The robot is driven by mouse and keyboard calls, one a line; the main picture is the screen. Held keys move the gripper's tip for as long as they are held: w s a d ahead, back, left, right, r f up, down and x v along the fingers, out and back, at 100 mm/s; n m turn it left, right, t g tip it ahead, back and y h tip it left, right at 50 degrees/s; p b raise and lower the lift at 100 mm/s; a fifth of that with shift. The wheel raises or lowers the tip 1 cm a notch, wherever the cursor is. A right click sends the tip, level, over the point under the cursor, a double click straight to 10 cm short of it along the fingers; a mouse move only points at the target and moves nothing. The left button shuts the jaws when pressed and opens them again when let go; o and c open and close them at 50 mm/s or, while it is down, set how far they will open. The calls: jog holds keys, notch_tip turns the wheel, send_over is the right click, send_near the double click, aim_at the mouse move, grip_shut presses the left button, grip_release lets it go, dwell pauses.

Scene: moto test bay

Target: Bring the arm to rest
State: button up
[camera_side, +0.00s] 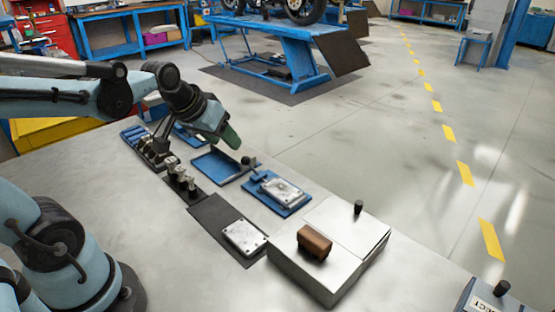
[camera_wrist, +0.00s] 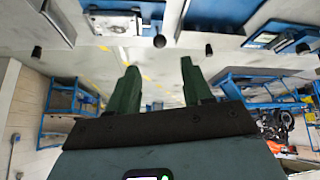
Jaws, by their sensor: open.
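My gripper (camera_side: 229,137) hangs over the far part of the grey worktable (camera_side: 100,185) in the side view, just above and beyond an empty blue tray (camera_side: 213,166). In the wrist view its two green fingers (camera_wrist: 161,76) stand apart with nothing between them. The arm reaches out from the left, with its wrist tilted down.
A blue plate bears a metal cover (camera_side: 282,191). Another metal part (camera_side: 244,237) lies on a dark mat. A brown block (camera_side: 314,242) sits on a silver box (camera_side: 290,268). Dark fixtures (camera_side: 182,181) stand left of the tray. A blue lift (camera_side: 275,35) stands behind.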

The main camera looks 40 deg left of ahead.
jog(key=s+d+f+m+h, duration=0.1)
jog(key=s+d+m, duration=0.2)
jog(key=s+d, duration=0.2)
jog(key=shift+d+f, duration=0.25)
jog(key=shift+d, duration=0.95)
